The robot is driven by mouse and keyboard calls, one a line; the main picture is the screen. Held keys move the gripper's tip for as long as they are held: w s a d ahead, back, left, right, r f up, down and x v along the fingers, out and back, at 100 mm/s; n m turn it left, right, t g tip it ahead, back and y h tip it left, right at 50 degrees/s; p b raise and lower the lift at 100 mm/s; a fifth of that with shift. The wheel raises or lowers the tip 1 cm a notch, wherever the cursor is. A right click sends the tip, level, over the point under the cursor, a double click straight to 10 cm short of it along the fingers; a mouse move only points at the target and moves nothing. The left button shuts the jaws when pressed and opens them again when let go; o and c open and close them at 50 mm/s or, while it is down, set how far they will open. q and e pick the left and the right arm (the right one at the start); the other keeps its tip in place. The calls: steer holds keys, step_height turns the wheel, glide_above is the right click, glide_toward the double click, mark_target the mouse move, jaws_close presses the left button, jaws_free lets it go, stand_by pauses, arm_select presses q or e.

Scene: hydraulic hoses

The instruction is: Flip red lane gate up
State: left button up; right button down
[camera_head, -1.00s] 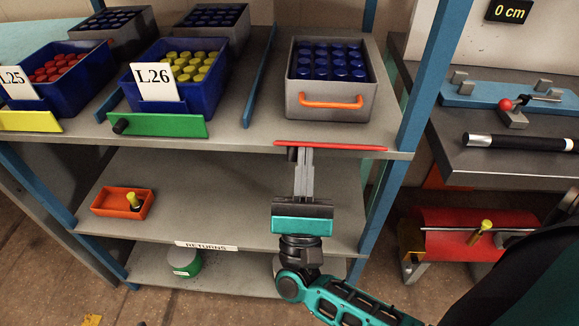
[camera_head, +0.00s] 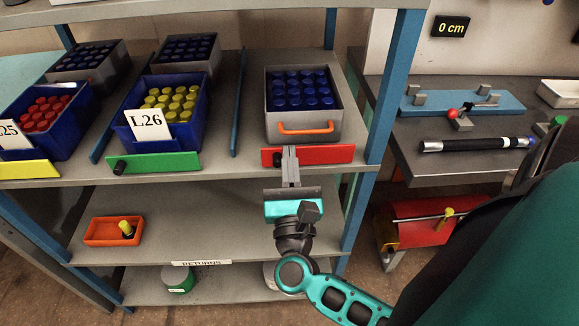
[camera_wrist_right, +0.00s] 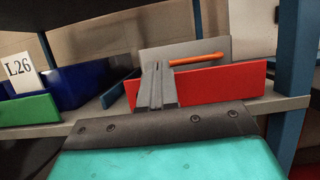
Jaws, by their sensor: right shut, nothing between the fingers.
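The red lane gate (camera_head: 325,154) stands upright along the front edge of the shelf, before the grey bin with the orange handle. It also shows in the right wrist view (camera_wrist_right: 215,86) as a raised red plate. My right gripper (camera_head: 290,152) is shut and empty, its fingertips in front of the gate's left part. In the right wrist view the shut fingers (camera_wrist_right: 157,72) overlap the gate; I cannot tell whether they touch it. The gate's left end is partly hidden behind the fingers. My left gripper is not in view.
The grey bin (camera_head: 305,126) of blue-capped items sits behind the gate. A green gate (camera_head: 160,164) and a yellow gate (camera_head: 25,170) stand upright to the left. A blue shelf post (camera_head: 385,95) rises close to the gate's right end.

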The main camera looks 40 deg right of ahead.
steer(key=shift+w+d+r, duration=0.15)
steer(key=shift+w+r, duration=0.05)
steer(key=shift+r, duration=0.2)
stand_by(0.4)
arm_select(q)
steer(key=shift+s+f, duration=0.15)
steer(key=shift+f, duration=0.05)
arm_select(e)
steer(key=shift+f, duration=0.1)
